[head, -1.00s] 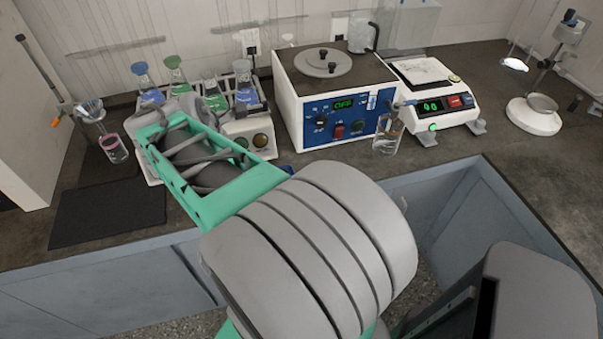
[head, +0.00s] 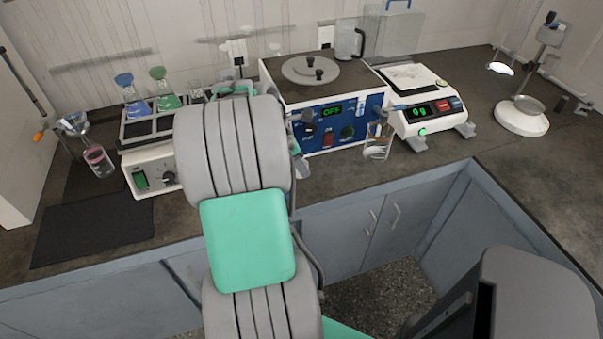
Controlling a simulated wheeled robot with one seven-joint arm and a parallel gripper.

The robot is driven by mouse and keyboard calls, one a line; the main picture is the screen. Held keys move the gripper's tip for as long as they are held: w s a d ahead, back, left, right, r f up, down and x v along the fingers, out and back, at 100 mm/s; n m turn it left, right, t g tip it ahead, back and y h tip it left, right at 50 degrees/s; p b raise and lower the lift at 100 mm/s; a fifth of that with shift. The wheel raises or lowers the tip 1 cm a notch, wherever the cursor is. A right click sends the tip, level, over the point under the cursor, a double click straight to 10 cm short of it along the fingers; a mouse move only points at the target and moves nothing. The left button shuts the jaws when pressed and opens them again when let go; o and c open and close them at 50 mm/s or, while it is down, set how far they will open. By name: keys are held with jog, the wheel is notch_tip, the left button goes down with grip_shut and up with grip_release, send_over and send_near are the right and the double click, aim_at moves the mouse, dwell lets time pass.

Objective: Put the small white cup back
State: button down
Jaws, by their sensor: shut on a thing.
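I cannot make out the small white cup in the head view; my arm hides part of the bench. My arm rises through the middle of the picture, with grey ribbed joints and a green link, and its far end reaches the back of the bench, left of the blue-fronted machine (head: 345,108). My gripper is hidden behind the arm, so its fingers and anything in them do not show.
A white unit (head: 150,178) holds blue (head: 133,95) and green flasks (head: 164,88). A glass with pink liquid (head: 97,160) stands left. A clear beaker (head: 377,146), a balance (head: 428,112) and a white-based stand (head: 522,120) are right. The dark mat (head: 92,228) is bare.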

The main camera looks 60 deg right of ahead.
jog(key=f, duration=0.2)
jog(key=d+f, duration=0.1)
jog(key=f, duration=0.1)
jog(key=shift+f, duration=0.1)
jog(key=c, duration=1)
grip_release()
jog(key=shift+a, duration=0.1)
jog(key=shift+o, duration=0.2)
jog(key=p+v, duration=0.2)
jog(key=v, duration=1)
jog(key=w+a+r+m+t, duration=0.1)
jog(key=w+a+m+t, duration=0.1)
jog(key=w+a, duration=0.55)
jog(key=w+a+m+t, duration=0.1)
jog(key=w+a, duration=0.1)
jog(key=a, duration=0.5)
jog(key=w+a+m+t, duration=0.2)
jog(key=w+a, duration=0.1)
jog(key=a, duration=0.4)
jog(key=s+a+m+y, duration=0.1)
jog(key=a+m, duration=0.1)
jog(key=a, duration=0.7)
jog(key=s+a+f+m+t+y, duration=0.1)
jog(key=s+a+y, duration=0.1)
jog(key=a, duration=0.7)
jog(key=shift+a+f+m, duration=0.25)
jog(key=shift+a+m, duration=0.15)
